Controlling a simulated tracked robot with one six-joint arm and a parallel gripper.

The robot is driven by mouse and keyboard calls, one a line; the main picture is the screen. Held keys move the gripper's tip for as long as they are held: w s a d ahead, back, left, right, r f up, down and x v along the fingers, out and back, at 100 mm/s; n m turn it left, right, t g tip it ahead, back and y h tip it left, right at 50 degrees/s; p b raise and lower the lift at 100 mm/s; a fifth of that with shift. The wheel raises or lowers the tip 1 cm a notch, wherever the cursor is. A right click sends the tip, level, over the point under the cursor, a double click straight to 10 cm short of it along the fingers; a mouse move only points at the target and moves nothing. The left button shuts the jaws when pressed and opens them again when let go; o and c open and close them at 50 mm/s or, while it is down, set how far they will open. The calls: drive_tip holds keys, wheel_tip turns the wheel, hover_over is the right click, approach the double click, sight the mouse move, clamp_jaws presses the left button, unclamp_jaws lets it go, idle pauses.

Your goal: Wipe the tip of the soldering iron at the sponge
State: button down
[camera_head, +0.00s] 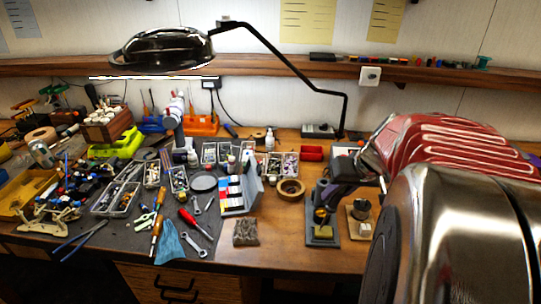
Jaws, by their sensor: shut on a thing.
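My gripper (335,190) is right of the table's middle, above a dark soldering stand (318,241). It is shut on the soldering iron (321,199), of which only a small dark part shows. The yellow sponge (323,232) lies at the front of the stand, just below the gripper. The iron's tip is small and unclear; I cannot tell whether it touches the sponge. My red and chrome arm fills the right side and hides the bench there.
A tape roll (290,190) lies left of the stand, and a small wooden holder (360,220) stands right of it. A brown block (245,232) lies to the left. Tools and parts trays (118,198) crowd the left. A black lamp (160,48) arches overhead. Bare wood lies in front.

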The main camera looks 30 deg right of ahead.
drive_tip(key=shift+s+d, duration=0.7)
drive_tip(key=shift+d, duration=0.3)
idle(1.8)
drive_tip(key=shift+r, duration=0.15)
drive_tip(key=shift+r, duration=2.9)
